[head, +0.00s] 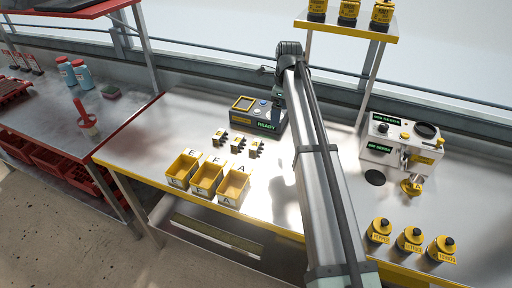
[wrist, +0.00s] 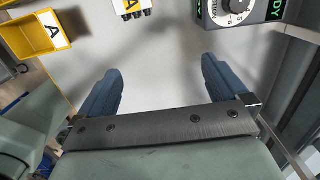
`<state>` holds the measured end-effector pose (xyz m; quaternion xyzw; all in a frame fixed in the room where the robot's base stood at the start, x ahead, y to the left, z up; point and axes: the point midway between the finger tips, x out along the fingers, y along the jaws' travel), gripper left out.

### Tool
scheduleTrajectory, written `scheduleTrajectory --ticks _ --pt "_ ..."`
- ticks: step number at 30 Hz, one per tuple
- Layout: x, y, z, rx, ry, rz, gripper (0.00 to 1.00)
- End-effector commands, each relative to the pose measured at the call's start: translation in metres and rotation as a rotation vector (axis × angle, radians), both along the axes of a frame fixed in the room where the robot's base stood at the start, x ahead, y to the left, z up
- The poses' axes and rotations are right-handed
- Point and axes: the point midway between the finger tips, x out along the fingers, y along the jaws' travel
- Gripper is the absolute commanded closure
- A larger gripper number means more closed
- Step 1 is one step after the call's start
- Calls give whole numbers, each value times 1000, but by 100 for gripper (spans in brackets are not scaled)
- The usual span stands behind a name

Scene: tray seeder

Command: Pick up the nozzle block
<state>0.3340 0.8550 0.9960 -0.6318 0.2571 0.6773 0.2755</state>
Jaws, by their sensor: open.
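Three small dark nozzle blocks, a left one (head: 220,136), a middle one (head: 238,144) and a right one (head: 256,148), stand in a row on the metal bench behind the yellow bins. In the wrist view, one block marked A (wrist: 131,8) shows at the top edge, partly cut off, with black nozzles along its side. My gripper (wrist: 158,85) is open, with two blue-grey fingers wide apart and only bare bench between them. The block lies beyond the fingertips, untouched. In the head view my gripper cannot be made out clearly around the arm.
Yellow bins (head: 206,190) marked E, F and A stand at the front edge; the A bin (wrist: 35,35) shows in the wrist view. A device reading READY (head: 262,127) with a dial (wrist: 237,8) stands behind the blocks. A white machine (head: 392,145) and yellow jars (head: 410,240) are right.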

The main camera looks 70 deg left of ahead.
Motion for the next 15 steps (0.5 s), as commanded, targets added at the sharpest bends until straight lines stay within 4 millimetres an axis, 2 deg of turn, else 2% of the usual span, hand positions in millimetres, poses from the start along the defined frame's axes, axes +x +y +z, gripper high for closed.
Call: scheduleTrajectory --ticks 1,3,6,10,15 --pt "-19 8 1 -12 -11 10 0" --pt "-38 14 2 -26 -25 14 0" --pt "-57 20 2 -38 -40 19 0" --pt "-69 24 2 -47 -50 21 0" --pt "-71 23 -8 -50 -52 21 0"
